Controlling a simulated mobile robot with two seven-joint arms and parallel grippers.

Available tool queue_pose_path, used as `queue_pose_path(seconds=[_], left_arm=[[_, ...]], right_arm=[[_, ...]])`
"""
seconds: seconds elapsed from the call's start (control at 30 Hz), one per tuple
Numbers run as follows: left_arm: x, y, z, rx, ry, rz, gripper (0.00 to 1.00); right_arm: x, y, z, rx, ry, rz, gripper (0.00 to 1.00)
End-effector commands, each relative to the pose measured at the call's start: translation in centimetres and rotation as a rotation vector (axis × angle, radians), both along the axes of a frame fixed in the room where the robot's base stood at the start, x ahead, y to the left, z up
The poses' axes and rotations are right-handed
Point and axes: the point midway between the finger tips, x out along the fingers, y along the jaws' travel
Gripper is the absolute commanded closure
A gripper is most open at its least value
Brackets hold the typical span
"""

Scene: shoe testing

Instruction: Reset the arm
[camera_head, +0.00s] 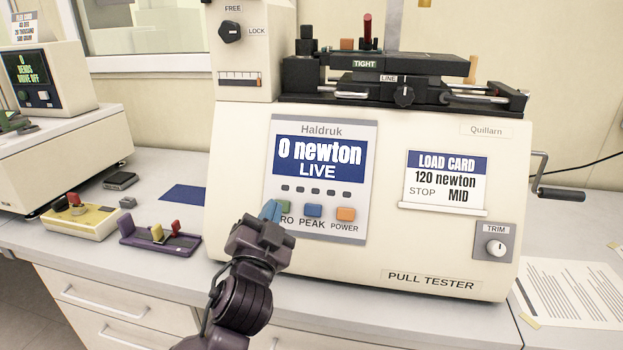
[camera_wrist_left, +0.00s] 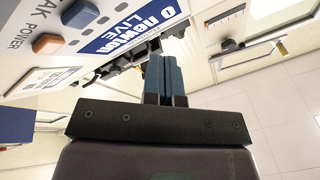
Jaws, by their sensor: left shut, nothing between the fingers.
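My left gripper (camera_head: 270,210) is in front of the pull tester (camera_head: 370,262), by the green button (camera_head: 285,206) at the left of the button row. Its blue fingers are closed together with nothing between them, as the left wrist view also shows (camera_wrist_left: 165,75). The fingertips overlap part of the green button and its label; I cannot tell whether they touch the panel. The display (camera_head: 319,160) reads "0 newton LIVE". My right gripper is not in view.
A blue button (camera_head: 313,210) and an orange button (camera_head: 346,214) sit right of the gripper. A trim knob (camera_head: 495,247) and crank (camera_head: 560,193) are at right. Printed paper (camera_head: 570,292) lies at right.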

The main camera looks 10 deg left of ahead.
Motion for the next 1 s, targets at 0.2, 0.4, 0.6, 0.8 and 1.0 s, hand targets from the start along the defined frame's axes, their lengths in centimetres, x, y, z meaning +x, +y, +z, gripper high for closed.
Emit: queue_pose_path(seconds=[0.2, 0.4, 0.6, 0.8, 1.0], left_arm=[[0.6, -0.5, -2.2, -0.112, 0.062, -0.101, 1.0], [-0.7, 1.0, -9.2, -0.249, 0.215, -0.154, 1.0], [-4.6, 3.7, -18.2, -0.395, 0.403, -0.148, 1.0], [-11.6, 7.1, -27.5, -0.533, 0.602, -0.083, 1.0], [-19.7, 10.0, -34.0, -0.593, 0.766, 0.016, 1.0]], right_arm=[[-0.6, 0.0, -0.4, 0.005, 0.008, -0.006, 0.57], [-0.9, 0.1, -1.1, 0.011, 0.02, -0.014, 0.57], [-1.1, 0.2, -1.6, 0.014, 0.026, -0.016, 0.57], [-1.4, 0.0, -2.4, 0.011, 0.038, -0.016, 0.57], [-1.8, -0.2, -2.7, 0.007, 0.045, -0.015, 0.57]])
